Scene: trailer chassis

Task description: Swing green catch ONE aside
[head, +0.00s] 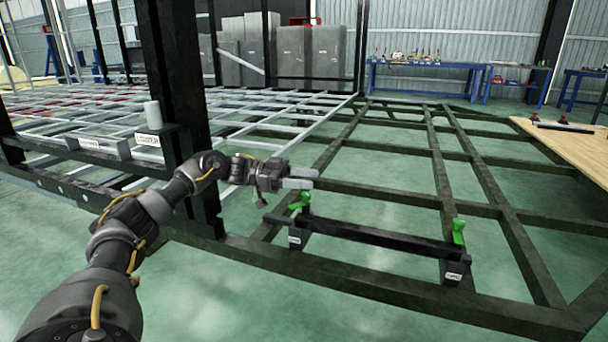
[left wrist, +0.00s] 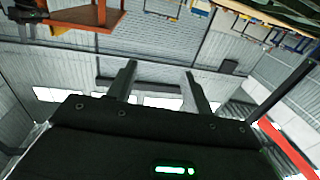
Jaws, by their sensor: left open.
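Two green catches stand on a dark bar (head: 375,237) across the chassis frame. The left green catch (head: 300,201) sits on a labelled block at the bar's left end. The right green catch (head: 459,231) stands upright on a similar block at the other end. The labels are too small to read, so I cannot tell which is ONE. My left gripper (head: 308,178) is open and empty, just above and apart from the left catch, with its fingers pointing right. The left wrist view shows its two spread fingers (left wrist: 162,78) with nothing between them. My right gripper is not seen.
A thick dark post (head: 172,75) rises left of the gripper, beside a grey cylinder (head: 153,114) on a block. Dark chassis beams (head: 440,170) form a grid with open floor between. A wooden tabletop (head: 575,150) is at the right. Blue benches (head: 425,68) stand behind.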

